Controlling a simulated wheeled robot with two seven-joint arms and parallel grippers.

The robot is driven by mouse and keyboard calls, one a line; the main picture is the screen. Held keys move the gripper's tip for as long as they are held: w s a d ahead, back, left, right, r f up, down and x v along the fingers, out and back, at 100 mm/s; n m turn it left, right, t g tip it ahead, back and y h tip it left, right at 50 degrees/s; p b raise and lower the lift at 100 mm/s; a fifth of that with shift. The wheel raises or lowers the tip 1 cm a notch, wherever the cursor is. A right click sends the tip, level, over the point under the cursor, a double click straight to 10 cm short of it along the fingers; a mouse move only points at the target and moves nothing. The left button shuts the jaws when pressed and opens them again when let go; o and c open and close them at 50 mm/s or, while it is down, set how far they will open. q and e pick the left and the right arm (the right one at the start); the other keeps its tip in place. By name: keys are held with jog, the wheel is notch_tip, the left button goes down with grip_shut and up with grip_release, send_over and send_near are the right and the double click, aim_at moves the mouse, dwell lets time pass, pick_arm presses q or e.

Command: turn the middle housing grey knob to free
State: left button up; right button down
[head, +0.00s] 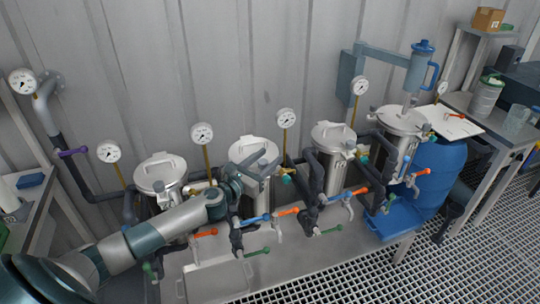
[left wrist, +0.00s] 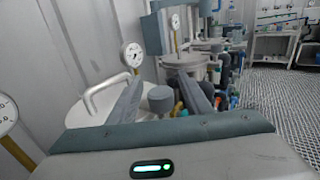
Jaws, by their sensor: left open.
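Several steel housings with handled lids stand in a row along the wall. My left arm reaches from the lower left to the second housing from the left (head: 248,146). My left gripper (head: 256,164) is open over the front of that housing's lid, which also shows in the left wrist view (left wrist: 85,112). A grey knob (left wrist: 160,98) shows between the two fingers in the left wrist view; I cannot tell whether they touch it. In the head view the knob is mostly lost among the fingers. My right gripper is in neither view.
Pressure gauges (head: 202,133) rise behind the housings. Pipes and valves with blue, orange (head: 361,191) and green handles crowd their fronts. A blue drum (head: 440,180) stands at the right. Grating floor (head: 320,276) is free in front.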

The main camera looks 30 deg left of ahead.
pick_arm(q)
jog(key=shift+w+d, duration=0.1)
jog(key=shift+w, duration=0.65)
jog(key=c, duration=1.1)
jog(key=shift+o, duration=0.2)
